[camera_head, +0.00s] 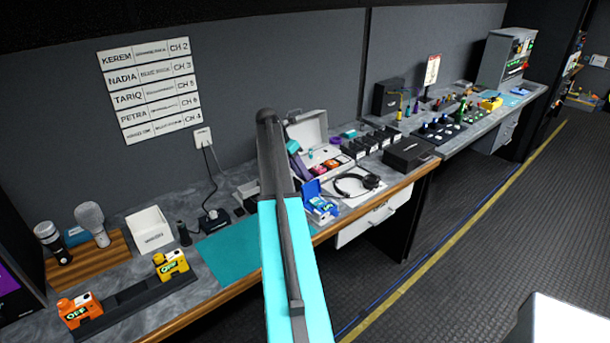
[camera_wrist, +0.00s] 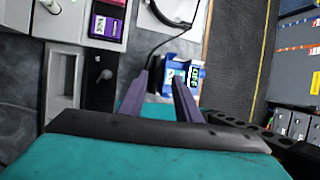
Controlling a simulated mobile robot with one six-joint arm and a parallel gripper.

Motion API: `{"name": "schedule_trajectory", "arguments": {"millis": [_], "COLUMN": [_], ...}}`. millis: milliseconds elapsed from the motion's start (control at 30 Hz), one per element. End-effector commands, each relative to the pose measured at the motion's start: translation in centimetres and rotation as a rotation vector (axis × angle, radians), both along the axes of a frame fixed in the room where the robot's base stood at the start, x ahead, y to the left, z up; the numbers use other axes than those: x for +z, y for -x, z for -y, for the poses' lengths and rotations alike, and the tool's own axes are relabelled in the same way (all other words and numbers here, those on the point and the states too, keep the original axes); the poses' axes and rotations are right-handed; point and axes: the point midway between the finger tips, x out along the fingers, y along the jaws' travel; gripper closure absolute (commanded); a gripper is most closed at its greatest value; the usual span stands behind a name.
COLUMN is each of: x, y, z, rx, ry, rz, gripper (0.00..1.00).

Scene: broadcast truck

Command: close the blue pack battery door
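The blue pack (camera_head: 320,206) stands on the counter near its front edge, just right of my arm in the head view. A blue flap (camera_head: 312,188), which looks like its battery door, stands raised at the back. A light label with dark letters shows on the pack. In the wrist view the blue pack (camera_wrist: 169,72) lies beyond my fingertips, with its labelled face showing. My gripper (camera_wrist: 160,76) has its two purple fingers apart, with nothing between them; whether a fingertip touches the pack is unclear. My arm hides most of the gripper in the head view.
A headset (camera_head: 358,184) lies right of the pack, with its cable nearby. An open grey case (camera_head: 308,130) stands behind. A black box (camera_head: 410,154) is farther right. A yellow pack (camera_head: 171,264) and an orange pack (camera_head: 80,309) stand left on a dark strip.

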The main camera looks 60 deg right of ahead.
Motion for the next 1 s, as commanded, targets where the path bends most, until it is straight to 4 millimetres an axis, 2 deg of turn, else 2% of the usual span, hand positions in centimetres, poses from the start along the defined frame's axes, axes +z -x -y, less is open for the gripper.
{"name": "schedule_trajectory", "arguments": {"millis": [300,667,867,933,1000], "x": [-2.3,-2.5,-2.5,-2.5,-2.5], "y": [1.0,1.1,1.1,1.1,1.1], "z": [0.8,0.9,0.9,1.5,1.1], "rx": [-0.002,-0.002,-0.002,-0.005,-0.003], "ry": [-0.001,0.000,0.000,0.000,0.000], "rz": [0.000,0.000,0.000,0.000,0.000], "gripper": [0.70,0.70,1.00,1.00,1.00]}}
